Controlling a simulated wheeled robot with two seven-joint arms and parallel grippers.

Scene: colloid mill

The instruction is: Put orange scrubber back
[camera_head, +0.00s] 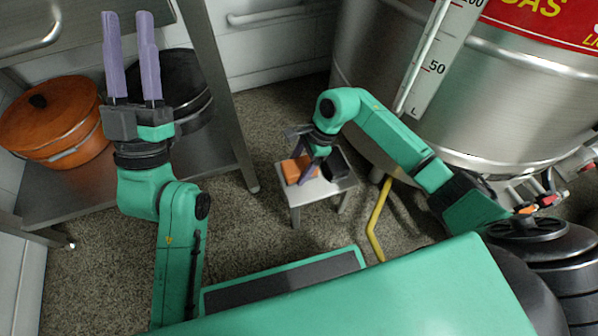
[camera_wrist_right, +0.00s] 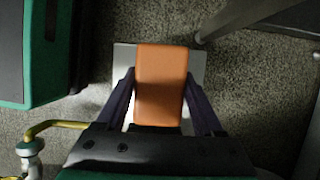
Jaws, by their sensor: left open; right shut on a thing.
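The orange scrubber (camera_head: 292,170) is at the small metal stool (camera_head: 338,189), over the left part of its top. My right gripper (camera_head: 308,172) points down there and is shut on the scrubber. In the right wrist view the scrubber (camera_wrist_right: 161,85) lies between the two purple fingers, with the pale stool top (camera_wrist_right: 124,62) behind it. I cannot tell whether the scrubber touches the stool top. My left gripper (camera_head: 131,62) is raised at the left, its purple fingers apart and empty.
A dark block-like thing (camera_head: 335,165) is on the stool's right part. A large steel tank (camera_head: 460,100) stands behind at right. A yellow pipe (camera_head: 376,222) rises beside the stool. A metal shelf (camera_head: 205,165) at left holds an orange pot (camera_head: 55,120) and a dark pot (camera_head: 187,85).

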